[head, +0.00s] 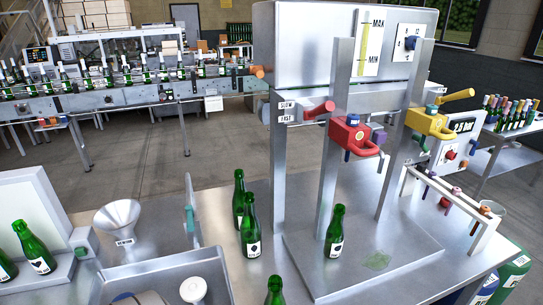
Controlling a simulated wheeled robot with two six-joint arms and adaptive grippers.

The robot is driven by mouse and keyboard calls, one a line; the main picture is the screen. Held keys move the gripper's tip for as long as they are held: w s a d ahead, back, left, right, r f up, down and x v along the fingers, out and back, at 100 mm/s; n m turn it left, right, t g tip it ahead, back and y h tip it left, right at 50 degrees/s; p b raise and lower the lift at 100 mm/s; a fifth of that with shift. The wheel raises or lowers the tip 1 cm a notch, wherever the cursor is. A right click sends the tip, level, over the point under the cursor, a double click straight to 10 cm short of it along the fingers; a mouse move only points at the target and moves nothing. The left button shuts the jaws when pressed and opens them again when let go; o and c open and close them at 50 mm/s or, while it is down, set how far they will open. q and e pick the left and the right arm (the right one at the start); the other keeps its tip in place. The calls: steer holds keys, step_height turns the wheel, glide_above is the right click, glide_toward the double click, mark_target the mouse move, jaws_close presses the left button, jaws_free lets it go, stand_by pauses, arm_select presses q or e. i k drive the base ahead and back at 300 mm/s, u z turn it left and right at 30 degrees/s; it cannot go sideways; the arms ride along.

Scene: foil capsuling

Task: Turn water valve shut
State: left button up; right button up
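No part is clearly marked as the water valve, so I cannot tell which one it is. A teal handle (190,218) sits on a thin upright metal plate left of the bottles. A red lever (319,110) sits beside a SLOW/FAST label on the steel machine (300,45). A gauge (370,42) marked MAX and MIN and a dial with a blue knob (410,43) are on the machine's upper front. Neither of my grippers shows in the head view.
Green bottles (250,228) stand on the steel table, one (335,232) under the red clamp head (352,136). A yellow head (428,122) is right of it. A funnel (118,219) and a basin stand left. A tool rack (455,205) is right. A conveyor is behind.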

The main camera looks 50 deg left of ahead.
mark_target(190, 215)
steer(key=u, duration=2.25)
